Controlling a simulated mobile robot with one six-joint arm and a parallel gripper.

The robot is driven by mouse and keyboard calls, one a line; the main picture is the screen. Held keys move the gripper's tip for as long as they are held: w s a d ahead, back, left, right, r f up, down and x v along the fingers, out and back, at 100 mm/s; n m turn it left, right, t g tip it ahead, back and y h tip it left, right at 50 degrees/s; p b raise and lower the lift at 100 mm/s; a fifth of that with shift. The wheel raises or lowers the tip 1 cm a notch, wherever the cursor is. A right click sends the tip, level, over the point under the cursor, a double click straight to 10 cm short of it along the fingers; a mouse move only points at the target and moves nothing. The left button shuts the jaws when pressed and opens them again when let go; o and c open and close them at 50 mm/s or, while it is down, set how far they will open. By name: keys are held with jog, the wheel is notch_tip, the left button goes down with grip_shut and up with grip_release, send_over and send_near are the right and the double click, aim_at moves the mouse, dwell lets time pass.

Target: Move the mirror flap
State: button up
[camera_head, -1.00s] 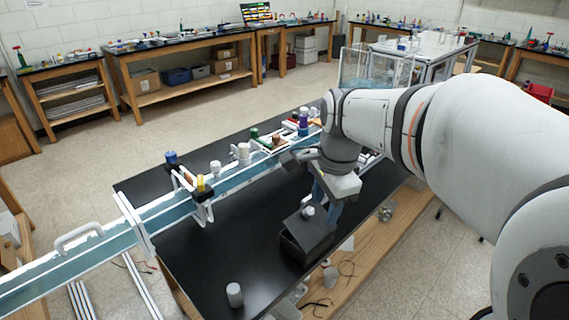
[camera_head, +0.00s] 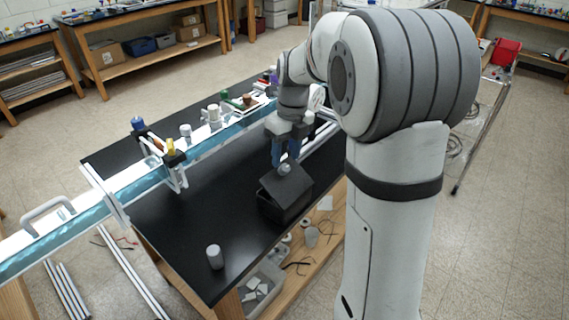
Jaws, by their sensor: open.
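My gripper (camera_head: 286,152) is at the black table (camera_head: 205,222), pointing down with its blue fingers apart. It is just behind and above a dark box (camera_head: 284,205) with a tilted lid and a small white knob (camera_head: 284,169). The fingertips are close to the knob; whether they touch it I cannot tell. A clear blue-tinted channel on a white extrusion frame (camera_head: 118,205) runs diagonally across the table, with a white handle (camera_head: 48,216) at its left end. I cannot pick out a mirror flap for certain; the tilted lid (camera_head: 286,183) is the only flap-like part showing.
A small white cylinder (camera_head: 214,257) stands at the table's front. A blue-capped part (camera_head: 138,124), a yellow-topped clamp (camera_head: 172,148) and white cylinders (camera_head: 213,115) line the frame. A bin (camera_head: 262,286) sits on the shelf below. The front middle of the table is bare.

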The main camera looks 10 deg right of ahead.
aim_at(285, 166)
jog(key=shift+s+a+f, duration=0.1)
jog(key=shift+a+f, duration=0.1)
jog(key=shift+f, duration=1.6)
grip_shut()
